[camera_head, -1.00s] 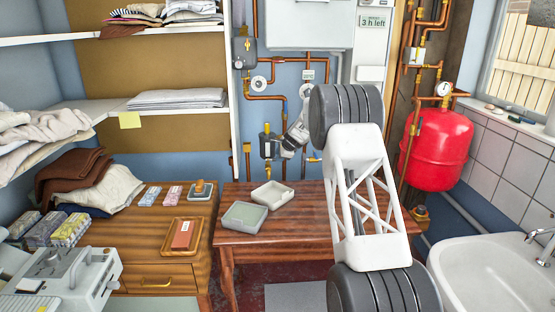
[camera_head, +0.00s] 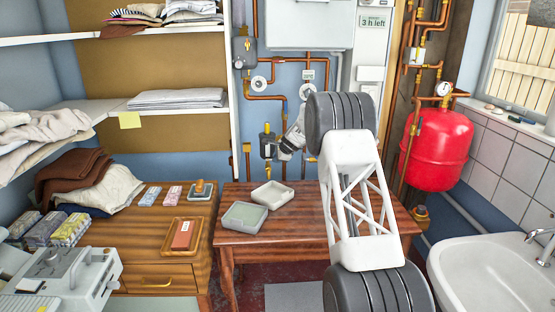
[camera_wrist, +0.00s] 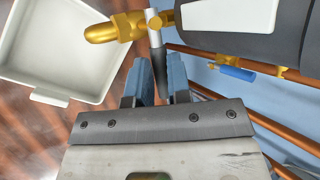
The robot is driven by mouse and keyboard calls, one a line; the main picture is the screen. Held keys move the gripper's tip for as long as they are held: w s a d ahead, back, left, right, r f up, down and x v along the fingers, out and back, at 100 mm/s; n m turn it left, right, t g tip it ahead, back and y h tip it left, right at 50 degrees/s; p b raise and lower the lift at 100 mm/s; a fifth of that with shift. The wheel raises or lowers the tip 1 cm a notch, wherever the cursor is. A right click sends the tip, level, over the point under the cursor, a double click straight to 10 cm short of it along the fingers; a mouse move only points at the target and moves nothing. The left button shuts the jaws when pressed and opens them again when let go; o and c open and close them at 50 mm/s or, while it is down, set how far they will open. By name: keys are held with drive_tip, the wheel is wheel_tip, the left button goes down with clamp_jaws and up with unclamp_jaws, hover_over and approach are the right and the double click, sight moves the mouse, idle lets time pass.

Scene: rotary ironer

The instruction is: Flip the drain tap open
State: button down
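The drain tap (camera_wrist: 128,27) is a brass valve with a rounded spout end, at the top of the wrist view. Its lever (camera_wrist: 160,70) has a silver stem and a dark grip pointing down toward my gripper. My gripper (camera_wrist: 161,78) has two blue-padded fingers standing apart, with the dark grip in the gap between them. A narrow gap seems to remain, and I cannot tell whether either finger touches it. In the head view my gripper (camera_head: 284,151) is beside a dark unit on the pipes; the tap is too small to make out there.
A dark rounded body (camera_wrist: 250,25) and a small blue-handled valve (camera_wrist: 235,72) are close right of the tap. A pale tray (camera_head: 272,194) and a grey-green one (camera_head: 244,216) lie on the wooden table (camera_head: 285,245). A red tank (camera_head: 437,148) is at right.

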drive_tip(key=shift+s+m, duration=0.2)
drive_tip(key=shift+m, duration=0.2)
drive_tip(key=shift+s+a+m+t+h, duration=0.2)
drive_tip(key=shift+s+m+t+h, duration=0.1)
drive_tip(key=shift+m+h, duration=0.45)
drive_tip(key=shift+s+a+m+t+h, duration=0.25)
drive_tip(key=shift+m+h, duration=0.25)
drive_tip(key=shift+m, duration=0.5)
drive_tip(key=shift+s+a+m+t+h, duration=0.15)
drive_tip(key=shift+s+m+t+h, duration=0.15)
drive_tip(key=shift+m+h, duration=0.45)
drive_tip(key=shift+s+a+m+h, duration=0.3)
drive_tip(key=shift+m+h, duration=0.3)
drive_tip(key=shift+m, duration=0.4)
drive_tip(key=shift+s+a+m+h, duration=0.15)
drive_tip(key=shift+a+m+h, duration=0.2)
drive_tip(key=shift+m+h, duration=0.45)
drive_tip(key=shift+a+m+g, duration=0.1)
drive_tip(key=shift+m+g, duration=0.15)
drive_tip(key=shift+m, duration=0.35)
drive_tip(key=c, duration=1.4)
unclamp_jaws()
drive_tip(key=shift+s, duration=0.1)
drive_tip(key=shift+o, duration=0.2)
drive_tip(key=shift+r, duration=0.1)
